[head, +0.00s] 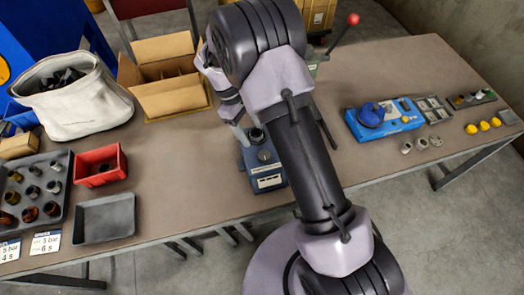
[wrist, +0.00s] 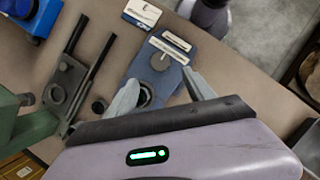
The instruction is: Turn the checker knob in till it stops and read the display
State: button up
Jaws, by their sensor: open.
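The checker, a blue box (head: 263,165), stands near the table's front edge in the head view, partly beside my arm. It also shows in the wrist view (wrist: 187,75), with a pale display strip (wrist: 169,50) near one end. A dark round knob (wrist: 145,95) is at its other end, partly beside my left finger. A small grey disc (wrist: 160,62) lies between them. I cannot read the display. My gripper (wrist: 160,76) is open, its two fingers apart above the checker with nothing between them. In the head view my gripper (head: 240,131) is small and partly hidden.
A dark fixture with two rods (wrist: 68,85) and a green frame (wrist: 18,122) stand close beside the checker. A white card (wrist: 142,12) lies past its display end. In the head view, a red bin (head: 100,166) and grey tray (head: 105,218) are left; a blue device (head: 384,119) is right.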

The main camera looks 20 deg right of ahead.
aim_at(262, 154)
jog(key=b+x, duration=0.2)
jog(key=x, duration=0.8)
jog(key=shift+s+d+f, duration=0.1)
jog(key=shift+f, duration=0.25)
jog(key=c, duration=1.3)
jog(key=shift+c, duration=0.2)
